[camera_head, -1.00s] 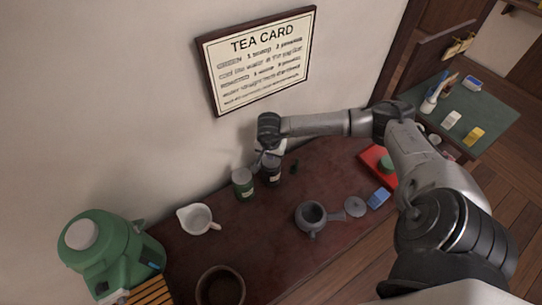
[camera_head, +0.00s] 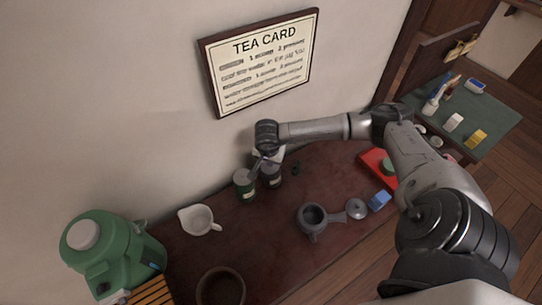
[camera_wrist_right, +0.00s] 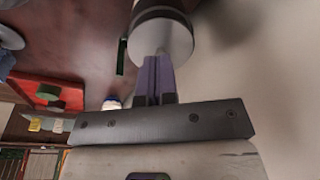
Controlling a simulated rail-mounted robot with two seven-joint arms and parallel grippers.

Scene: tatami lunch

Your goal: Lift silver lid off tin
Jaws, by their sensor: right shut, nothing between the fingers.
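Two tins stand at the back of the dark table by the wall: a green tin (camera_head: 244,186) and a darker tin (camera_head: 272,178) just right of it. My right gripper (camera_head: 265,157) is above and close to them, hiding part of their tops. In the right wrist view, the round silver lid (camera_wrist_right: 165,40) lies just ahead of the purple fingers (camera_wrist_right: 155,62), over a dark band. The fingers are together with nothing between them. Whether they touch the lid I cannot tell. My left gripper is out of view.
A white pouring bowl (camera_head: 199,219), grey teapot (camera_head: 312,218), loose grey lid (camera_head: 356,209), blue block (camera_head: 380,201) and brown bowl (camera_head: 221,287) stand on the table. A red tray (camera_head: 370,160) is at right, a green machine (camera_head: 105,250) at left. The wall is close behind the tins.

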